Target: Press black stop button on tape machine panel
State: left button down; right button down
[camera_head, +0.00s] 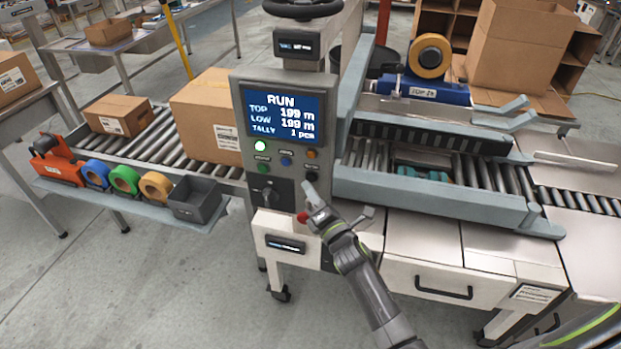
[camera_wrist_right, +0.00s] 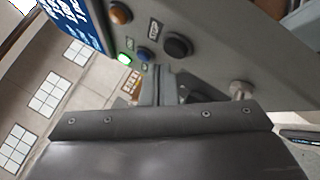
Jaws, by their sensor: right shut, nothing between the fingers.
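The tape machine panel (camera_head: 240,120) is a grey box with a lit blue screen (camera_head: 282,117) reading RUN. Below the screen are a lit green lamp (camera_head: 260,146), an orange button (camera_head: 311,153), a blue button (camera_head: 286,161) and a dark, apparently black button (camera_head: 311,168). In the right wrist view the black button (camera_wrist_right: 177,46) is round and sits right of the blue button (camera_wrist_right: 144,54). My right gripper (camera_head: 309,187) is shut and empty, just below the black button. Its fingers also show in the wrist view (camera_wrist_right: 160,78), close to the panel; contact cannot be told. My left gripper is out of view.
A dark rotary switch (camera_head: 268,195) and a red knob (camera_head: 303,217) sit low on the panel. A roller conveyor with cartons (camera_head: 205,110) lies left, above a shelf of tape rolls (camera_head: 125,180). The tape head (camera_head: 430,88) and side rails (camera_head: 430,195) stand right.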

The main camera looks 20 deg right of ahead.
jog(key=shift+w+d, duration=0.1)
jog(key=shift+w, duration=0.05)
jog(key=shift+w+d, duration=0.15)
jog(key=shift+w, duration=0.05)
dwell(0.3)
jog(key=shift+w+d+b, duration=0.25)
jog(key=shift+w+b, duration=0.1)
jog(key=shift+b, duration=0.15)
dwell(0.5)
jog(key=shift+a, duration=0.1)
jog(key=shift+s+a+p, duration=0.3)
jog(key=shift+s+a, duration=0.1)
jog(key=shift+s, duration=0.35)
jog(key=shift+s+a+p, duration=0.35)
jog(key=shift+s+a, duration=0.05)
jog(key=shift+s, duration=0.1)
jog(key=s+a, duration=0.1)
jog(key=s+a+p, duration=0.1)
jog(key=s, duration=0.1)
